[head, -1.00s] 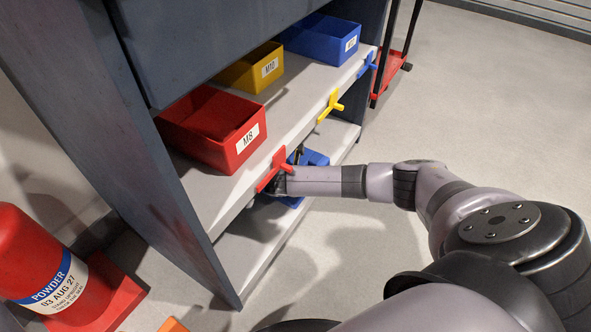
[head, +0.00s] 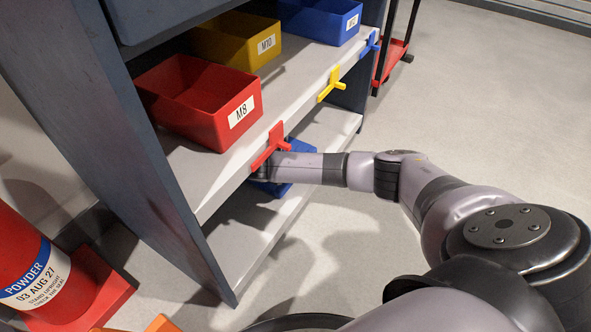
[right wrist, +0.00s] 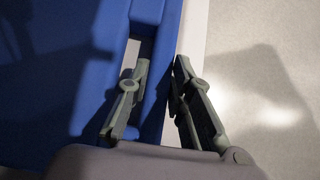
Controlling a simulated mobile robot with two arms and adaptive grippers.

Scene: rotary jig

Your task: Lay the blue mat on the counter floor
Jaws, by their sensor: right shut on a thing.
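A blue object (head: 273,187) shows at the lower shelf, partly hidden behind my right arm and the upper shelf. In the right wrist view it is a broad blue surface (right wrist: 60,90) with a raised strip and a slot along its right side. I cannot tell whether it is a mat or a bin. My right gripper (right wrist: 161,62) is shut on its edge strip, one finger in the slot and the other outside. In the head view the gripper is hidden under the upper shelf edge, by the red clip. My left gripper is not in view.
The upper shelf (head: 215,176) holds a red bin (head: 180,122), a yellow bin (head: 212,50) and a blue bin (head: 308,28). Red (head: 268,146), yellow (head: 328,86) and blue (head: 371,45) clips project from its edge. A red cylinder (head: 15,238) stands at left.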

